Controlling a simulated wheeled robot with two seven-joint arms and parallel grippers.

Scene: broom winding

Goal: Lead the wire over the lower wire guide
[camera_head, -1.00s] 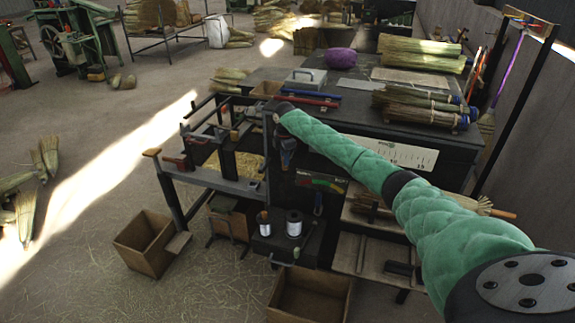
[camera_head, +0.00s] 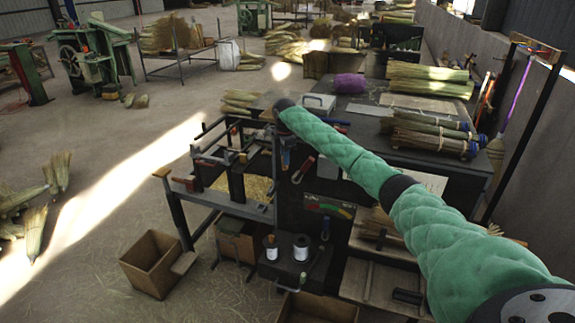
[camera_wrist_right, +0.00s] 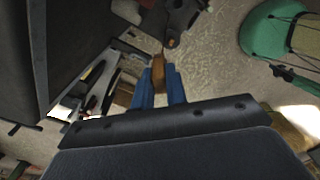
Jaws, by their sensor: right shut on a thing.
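My right gripper (camera_wrist_right: 160,88) shows in the right wrist view as two blue fingers shut on a small brown wooden piece (camera_wrist_right: 159,73). A thin line, perhaps the wire, runs up from this piece towards a dark bracket (camera_wrist_right: 178,14). In the head view my green-sleeved right arm reaches to the winding bench, and its hand is hard to make out there. I cannot pick out the lower wire guide or the wire's path for certain. My left gripper is out of view.
The dark bench top carries broom bundles (camera_head: 430,135), a purple bundle (camera_head: 350,84) and a grey metal box (camera_head: 318,104). A metal frame (camera_head: 232,200) stands left of it. A cardboard box (camera_head: 150,263) is on the floor. Open floor lies to the left.

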